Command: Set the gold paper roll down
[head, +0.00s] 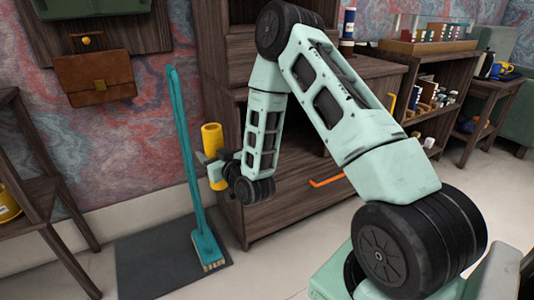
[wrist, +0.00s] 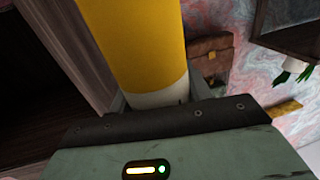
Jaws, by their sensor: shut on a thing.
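The gold paper roll (head: 212,139) is a yellow-gold upright cylinder in the head view, in front of the left side of the dark wooden cabinet. My gripper (head: 214,168) is shut around its lower half and holds it in the air, above the floor. In the wrist view the roll (wrist: 137,45) fills the upper middle, gold with a pale band at its lower part. The gripper's fingers are mostly hidden behind my gripper's body there.
A teal broom (head: 188,165) stands just left of the roll on a dark mat (head: 150,265). A brown satchel (head: 95,77) hangs on the wall. A wooden shelf (head: 40,190) stands at left.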

